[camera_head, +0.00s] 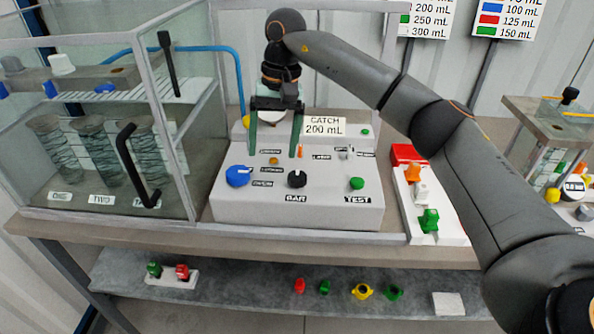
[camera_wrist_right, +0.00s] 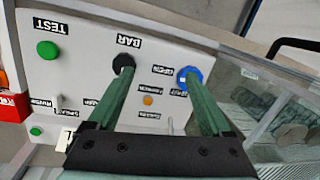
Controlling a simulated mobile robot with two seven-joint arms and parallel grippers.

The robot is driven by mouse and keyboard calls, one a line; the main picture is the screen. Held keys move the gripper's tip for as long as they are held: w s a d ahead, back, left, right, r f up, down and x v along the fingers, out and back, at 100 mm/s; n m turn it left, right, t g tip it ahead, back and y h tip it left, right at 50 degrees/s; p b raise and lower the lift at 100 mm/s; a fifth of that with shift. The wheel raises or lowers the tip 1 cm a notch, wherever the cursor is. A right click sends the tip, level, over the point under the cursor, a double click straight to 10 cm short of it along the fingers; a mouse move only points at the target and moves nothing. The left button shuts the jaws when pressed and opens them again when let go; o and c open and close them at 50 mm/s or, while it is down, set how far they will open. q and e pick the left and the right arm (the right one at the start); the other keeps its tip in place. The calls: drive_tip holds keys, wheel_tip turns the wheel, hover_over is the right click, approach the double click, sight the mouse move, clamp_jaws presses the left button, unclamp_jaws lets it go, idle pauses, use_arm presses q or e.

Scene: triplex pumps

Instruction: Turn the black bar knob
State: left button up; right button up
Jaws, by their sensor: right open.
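The black bar knob (camera_head: 297,179) sits on the sloped front of the white control box (camera_head: 230,208), above the BAR label (camera_head: 296,198). It also shows in the right wrist view (camera_wrist_right: 123,62), partly covered by one fingertip. My right gripper (camera_head: 273,153) is open, fingers pointing down, above and behind the front face of the box. In the right wrist view my right gripper (camera_wrist_right: 158,76) has one green finger lined up with the black knob and the other with the blue knob (camera_wrist_right: 188,74). I cannot tell whether either finger touches. My left gripper is not in view.
A blue knob (camera_head: 238,176) is left of the black knob and a green button (camera_head: 357,183) is right. Small switches stand behind them. A glass tank (camera_head: 190,120) with a black handle (camera_head: 128,165) is close on the left. A white panel with colored knobs (camera_head: 452,230) is right.

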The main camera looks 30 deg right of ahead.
wheel_tip(320, 180, up, 4)
drive_tip(key=f+h, duration=0.1)
drive_tip(key=h, duration=0.1)
hover_over(297, 175)
wheel_tip(297, 175, down, 12)
drive_tip(key=shift+r, duration=0.2)
drive_tip(key=shift+c, duration=0.4)
clamp_jaws()
